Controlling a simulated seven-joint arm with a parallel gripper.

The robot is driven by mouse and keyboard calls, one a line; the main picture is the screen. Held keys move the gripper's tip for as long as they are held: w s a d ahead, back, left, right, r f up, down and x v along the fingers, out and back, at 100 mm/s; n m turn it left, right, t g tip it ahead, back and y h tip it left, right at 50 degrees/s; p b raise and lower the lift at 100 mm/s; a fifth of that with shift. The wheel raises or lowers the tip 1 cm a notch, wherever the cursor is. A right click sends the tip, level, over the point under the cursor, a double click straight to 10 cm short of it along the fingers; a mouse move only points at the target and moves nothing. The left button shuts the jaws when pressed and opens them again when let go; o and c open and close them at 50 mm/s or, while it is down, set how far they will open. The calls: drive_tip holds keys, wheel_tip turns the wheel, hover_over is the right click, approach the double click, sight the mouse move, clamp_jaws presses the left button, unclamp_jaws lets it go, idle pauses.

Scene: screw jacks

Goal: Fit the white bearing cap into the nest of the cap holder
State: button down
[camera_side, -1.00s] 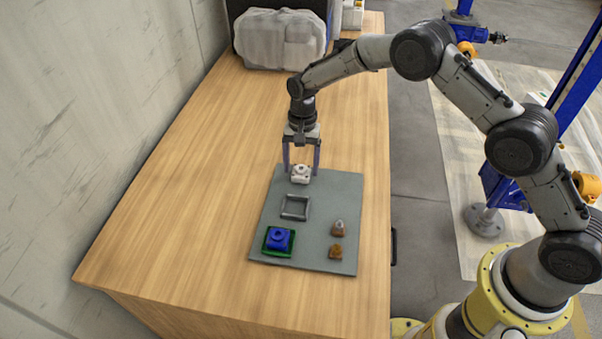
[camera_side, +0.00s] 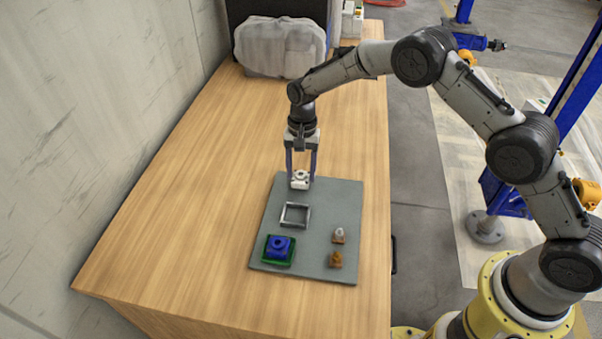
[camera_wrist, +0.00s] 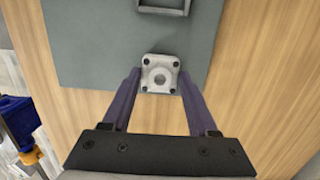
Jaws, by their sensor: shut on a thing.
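The white bearing cap (camera_side: 300,180) is at the far end of the grey mat, with a square flange and a round raised middle. It also shows in the wrist view (camera_wrist: 160,74). My gripper (camera_side: 301,176) is shut on the cap, one finger at each side, in the wrist view too (camera_wrist: 160,82). The cap appears on or very close to the mat. The cap holder, which looks to be the grey square frame (camera_side: 283,215), lies empty on the mat, nearer the side camera than the cap. Part of the frame shows at the top of the wrist view (camera_wrist: 163,11).
The grey mat (camera_side: 325,205) lies on a wooden table (camera_side: 190,200). A blue block (camera_side: 279,246) sits in a green tray (camera_side: 270,263). Two small brown pieces, one with a pale top (camera_side: 338,237) and one plain (camera_side: 335,260), stand at the right. The table left of the mat is clear.

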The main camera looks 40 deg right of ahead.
wheel_tip(320, 180, up, 3)
drive_tip(key=shift+f, duration=0.15)
drive_tip(key=s+d+r, duration=0.3)
drive_tip(key=s+r, duration=0.7)
drive_tip(key=s, duration=0.4)
drive_tip(key=s+a, duration=0.4)
drive_tip(key=s, duration=0.2)
drive_tip(key=w+a+f, duration=0.2)
drive_tip(key=w+f, duration=0.1)
drive_tip(key=w, duration=0.1)
drive_tip(key=w+a+f, duration=0.2)
drive_tip(key=w+f, duration=0.1)
drive_tip(key=w+a+f, duration=0.1)
drive_tip(key=w+f, duration=0.2)
drive_tip(key=w, duration=0.1)
drive_tip(key=shift+w+a+f, duration=0.1)
drive_tip(key=shift+w+a, duration=0.2)
drive_tip(key=shift+a, duration=0.1)
drive_tip(key=shift+w+a+f, duration=0.15)
drive_tip(key=shift+w+f, duration=0.1)
drive_tip(key=shift+f, duration=0.05)
drive_tip(key=shift+w+f, duration=0.1)
drive_tip(key=shift+f, duration=1.55)
drive_tip(key=shift+f, duration=0.15)
